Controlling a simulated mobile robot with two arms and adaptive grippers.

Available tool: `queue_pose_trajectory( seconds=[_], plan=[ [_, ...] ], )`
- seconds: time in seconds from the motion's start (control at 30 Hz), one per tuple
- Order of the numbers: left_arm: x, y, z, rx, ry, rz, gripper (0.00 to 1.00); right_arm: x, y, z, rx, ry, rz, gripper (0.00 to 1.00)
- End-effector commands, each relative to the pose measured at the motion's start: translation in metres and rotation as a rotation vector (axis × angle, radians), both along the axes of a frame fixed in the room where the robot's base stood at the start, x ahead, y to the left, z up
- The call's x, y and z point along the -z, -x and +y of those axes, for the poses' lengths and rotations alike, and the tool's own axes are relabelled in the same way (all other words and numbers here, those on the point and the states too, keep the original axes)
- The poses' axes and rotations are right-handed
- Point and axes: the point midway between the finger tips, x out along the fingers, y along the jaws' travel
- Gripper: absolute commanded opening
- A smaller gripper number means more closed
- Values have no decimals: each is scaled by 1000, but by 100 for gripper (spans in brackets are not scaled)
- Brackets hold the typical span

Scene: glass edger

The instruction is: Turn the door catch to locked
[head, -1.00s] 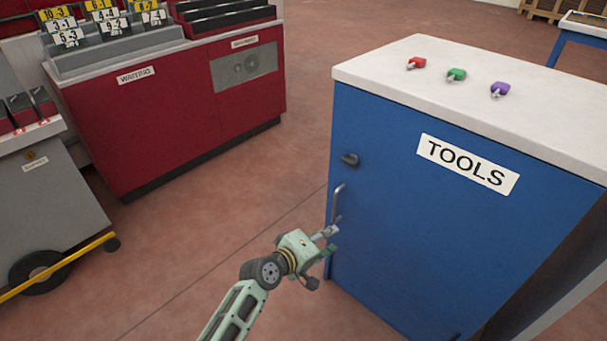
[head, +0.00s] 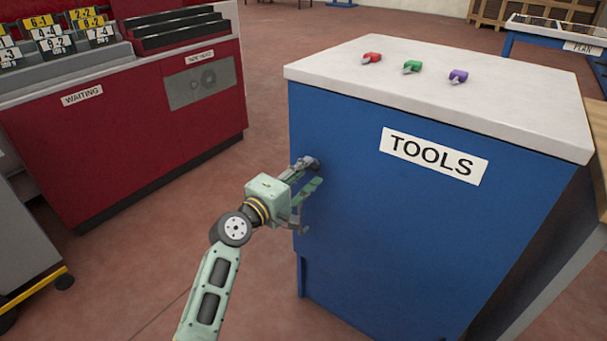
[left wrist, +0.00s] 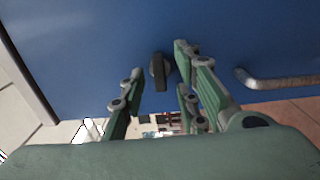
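The door catch is a small dark knob (head: 313,163) near the left edge of the front of the blue tools cabinet (head: 400,230). In the left wrist view the catch (left wrist: 158,72) shows as a dark oblong knob, its long side running up and down in that picture. My left gripper (head: 313,172) is at the cabinet front by the catch. In the left wrist view its fingers (left wrist: 160,80) are apart, one on each side of the catch, with gaps between. Whether the fingertips touch the door cannot be told. My right gripper is not in view.
A bar handle (left wrist: 280,80) on the door lies to the right of the fingers in the wrist view. Red, green and purple small items (head: 411,67) lie on the white cabinet top (head: 490,95). A red rack unit (head: 120,140) stands left. Floor between is free.

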Motion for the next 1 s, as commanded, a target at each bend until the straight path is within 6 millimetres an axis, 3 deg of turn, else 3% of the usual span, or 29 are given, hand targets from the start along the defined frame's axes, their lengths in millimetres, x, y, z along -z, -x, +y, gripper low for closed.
queue_pose_trajectory(
  seconds=[0.27, 0.6, 1.0],
  plan=[
    [0, -2, -2, 0, -1, -1, 30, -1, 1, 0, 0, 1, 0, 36],
    [0, -2, -1, -1, -1, -1, 1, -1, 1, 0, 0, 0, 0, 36],
    [1, -2, -1, -1, -14, -9, 0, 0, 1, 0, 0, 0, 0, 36]
  ],
)
